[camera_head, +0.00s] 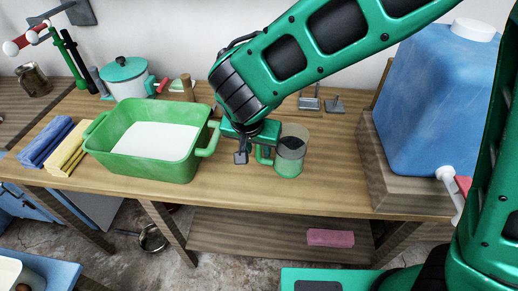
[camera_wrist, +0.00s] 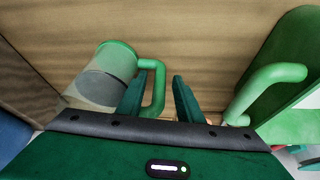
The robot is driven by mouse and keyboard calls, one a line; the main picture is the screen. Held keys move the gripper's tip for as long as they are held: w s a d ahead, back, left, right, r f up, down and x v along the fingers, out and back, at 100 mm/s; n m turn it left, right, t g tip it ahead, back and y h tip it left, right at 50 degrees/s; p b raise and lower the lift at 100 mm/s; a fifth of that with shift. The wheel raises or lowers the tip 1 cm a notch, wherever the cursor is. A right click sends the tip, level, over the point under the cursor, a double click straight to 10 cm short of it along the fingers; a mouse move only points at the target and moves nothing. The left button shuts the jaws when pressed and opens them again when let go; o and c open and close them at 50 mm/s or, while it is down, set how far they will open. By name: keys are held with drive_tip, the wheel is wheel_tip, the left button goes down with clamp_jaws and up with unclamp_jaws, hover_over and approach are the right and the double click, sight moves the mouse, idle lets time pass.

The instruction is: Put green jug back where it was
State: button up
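The green jug (camera_head: 290,158) stands upright on the wooden table, right of the green basin. Its upper part looks clear or greyish, with a green rim, and its handle points left. In the wrist view the jug (camera_wrist: 108,75) is at the left, seen from above. My gripper (camera_head: 252,157) is beside the handle, between jug and basin. In the wrist view my gripper (camera_wrist: 160,97) is open, with the handle's outer bar between its two fingers. The left finger is at the handle's opening, and the right finger is apart from the handle. Contact with the handle cannot be told.
The green basin (camera_head: 116,164) with whitish contents is close left; its handle (camera_wrist: 270,80) is near my right finger. A blue water container (camera_head: 430,100) with a tap stands on a wooden block at right. Folded cloths (camera_head: 63,150) lie left. The table front is clear.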

drive_tip(key=v, duration=1)
drive_tip(key=shift+s+r, duration=0.2)
drive_tip(key=shift+r, duration=0.05)
